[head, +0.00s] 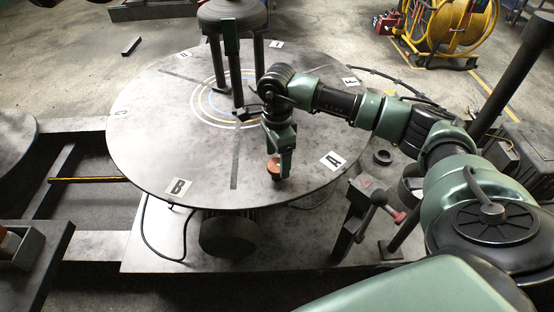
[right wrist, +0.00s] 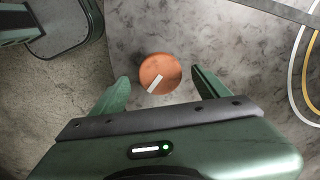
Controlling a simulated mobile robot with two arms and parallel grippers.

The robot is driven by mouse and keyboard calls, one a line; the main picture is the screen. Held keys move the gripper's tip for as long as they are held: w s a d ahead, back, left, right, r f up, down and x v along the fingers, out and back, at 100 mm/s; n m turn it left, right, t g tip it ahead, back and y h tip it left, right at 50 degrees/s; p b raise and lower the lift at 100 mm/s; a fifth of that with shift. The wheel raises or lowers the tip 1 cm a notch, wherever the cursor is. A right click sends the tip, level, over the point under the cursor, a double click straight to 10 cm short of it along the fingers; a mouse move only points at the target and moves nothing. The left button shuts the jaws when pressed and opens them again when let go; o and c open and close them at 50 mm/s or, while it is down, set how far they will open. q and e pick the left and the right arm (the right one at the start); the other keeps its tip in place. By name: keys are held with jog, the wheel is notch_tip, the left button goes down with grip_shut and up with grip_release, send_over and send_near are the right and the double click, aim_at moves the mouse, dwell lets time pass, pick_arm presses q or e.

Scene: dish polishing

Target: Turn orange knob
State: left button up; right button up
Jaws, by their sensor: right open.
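The orange knob (head: 273,166) is a small round disc at the front part of the large round grey table (head: 140,130). In the right wrist view the orange knob (right wrist: 158,70) shows from above, with a white bar mark running slantwise from lower left to upper right. My right gripper (head: 279,172) points down over the knob, partly hiding it in the head view. In the right wrist view my right gripper (right wrist: 163,90) is open, with one finger to each side of the knob and visible gaps. I cannot tell whether the fingertips reach its height. My left gripper is not in view.
A dark round-topped fixture on legs (head: 232,45) stands on the table behind my right gripper. A red-handled lever device (head: 372,200) stands right of the table. The table's left side is clear.

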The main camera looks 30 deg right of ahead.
aim_at(277, 164)
jog(key=shift+f, duration=0.95)
jog(key=c, duration=1.4)
jog(key=shift+m, duration=0.7)
jog(key=o, duration=1.4)
notch_tip(277, 164, up, 8)
jog(key=shift+f+b, duration=0.1)
jog(key=shift+b, duration=0.75)
